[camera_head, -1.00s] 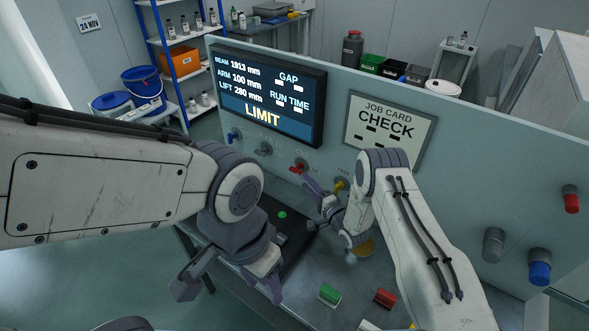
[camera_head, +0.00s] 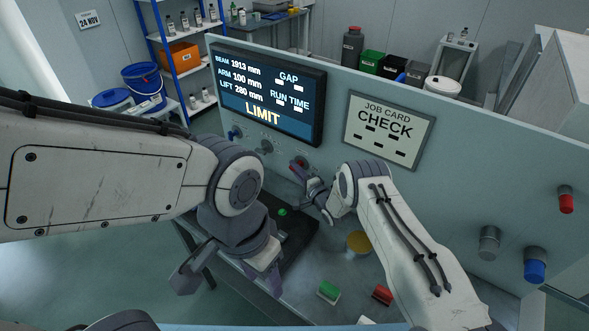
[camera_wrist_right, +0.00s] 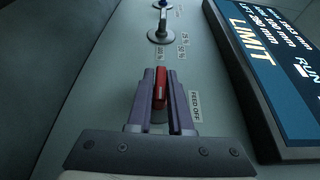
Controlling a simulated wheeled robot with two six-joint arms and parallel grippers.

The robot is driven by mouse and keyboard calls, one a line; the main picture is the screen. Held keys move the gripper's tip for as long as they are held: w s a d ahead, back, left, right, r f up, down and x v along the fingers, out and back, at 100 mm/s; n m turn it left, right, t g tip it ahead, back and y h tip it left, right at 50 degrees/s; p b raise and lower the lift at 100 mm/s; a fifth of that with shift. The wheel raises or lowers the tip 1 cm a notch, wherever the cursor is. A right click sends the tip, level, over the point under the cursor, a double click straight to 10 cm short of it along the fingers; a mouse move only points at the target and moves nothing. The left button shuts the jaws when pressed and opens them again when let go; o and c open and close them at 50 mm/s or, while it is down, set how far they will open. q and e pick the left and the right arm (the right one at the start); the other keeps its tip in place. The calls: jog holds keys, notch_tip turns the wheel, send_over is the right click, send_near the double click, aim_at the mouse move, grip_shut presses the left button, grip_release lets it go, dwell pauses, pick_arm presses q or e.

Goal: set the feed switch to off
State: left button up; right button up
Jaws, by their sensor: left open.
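The red switch lever (camera_wrist_right: 160,88) stands out from the panel in the right wrist view, with a "FEED OFF" label (camera_wrist_right: 195,106) to its right. It also shows small in the head view (camera_head: 299,163), beneath the screen. My right gripper (camera_wrist_right: 161,80) has a finger on each side of the red lever, with hardly any gap, and appears shut on it. In the head view the right gripper (camera_head: 307,176) is at the panel and partly hides the lever. My left gripper (camera_head: 228,278) is open and empty over the table's near left edge.
A grey lever (camera_wrist_right: 160,34) with percent labels sits beyond the red one. The screen (camera_head: 268,95) reads "LIMIT" and a job card (camera_head: 390,131) reads "CHECK". Green (camera_head: 328,291) and red (camera_head: 382,294) blocks and a yellow disc (camera_head: 358,243) are on the table.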

grip_shut()
